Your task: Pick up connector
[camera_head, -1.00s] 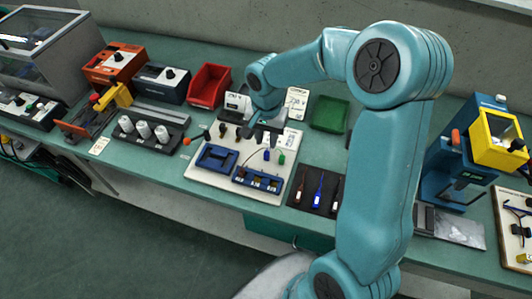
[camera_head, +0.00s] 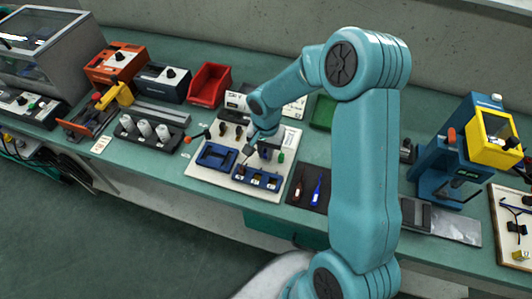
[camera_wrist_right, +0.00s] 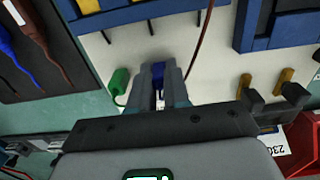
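My right gripper (camera_head: 248,150) reaches down over the white board (camera_head: 222,181) in the head view. In the right wrist view my right gripper (camera_wrist_right: 161,80) has its two grey fingers close together, pointing at the board. A blue connector (camera_wrist_right: 168,68) shows between the fingertips, mostly covered by them. I cannot tell whether the fingers press on it. A green connector (camera_wrist_right: 119,84) with a dark lead stands just left of the fingers, apart from them. It also shows in the head view (camera_head: 281,157). My left gripper is not in view.
Blue holders (camera_head: 256,178) and several small knobs sit on the board close to the gripper. A dark mat (camera_head: 308,195) with screwdrivers lies to the right. A red bin (camera_head: 209,83) and a green bin (camera_head: 322,111) stand behind. A blue press (camera_head: 447,165) stands further right.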

